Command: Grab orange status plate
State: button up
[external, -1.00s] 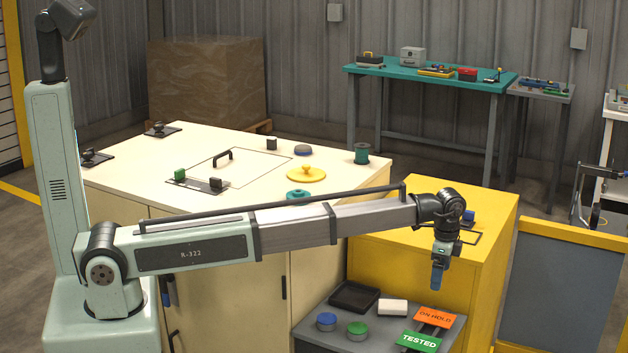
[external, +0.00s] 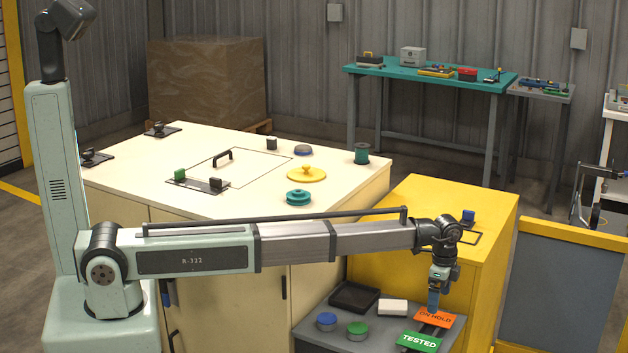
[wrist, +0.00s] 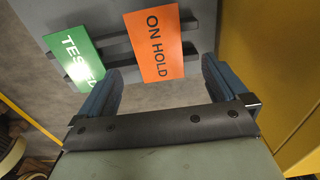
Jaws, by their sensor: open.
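The orange status plate (external: 438,318), marked ON HOLD, stands on the dark rack of the low grey table. In the wrist view the orange plate (wrist: 158,45) shows between and ahead of my open jaws. My gripper (external: 433,305) is just above the plate in the external view and covers a little of its top edge. The two blue-grey fingers (wrist: 163,82) are apart with nothing held between them. I cannot tell whether a finger touches the plate.
The green TESTED plate (external: 419,342) sits beside the orange one, near my left finger in the wrist view. The grey table (external: 309,330) also holds a black tray (external: 354,297), a white block (external: 393,307) and two round knobs. A yellow cabinet (external: 490,230) stands close behind.

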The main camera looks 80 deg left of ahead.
aim_at(435, 317)
jog(key=shift+s+f, duration=0.15)
jog(key=shift+f, duration=2.35)
jog(key=c, duration=1.1)
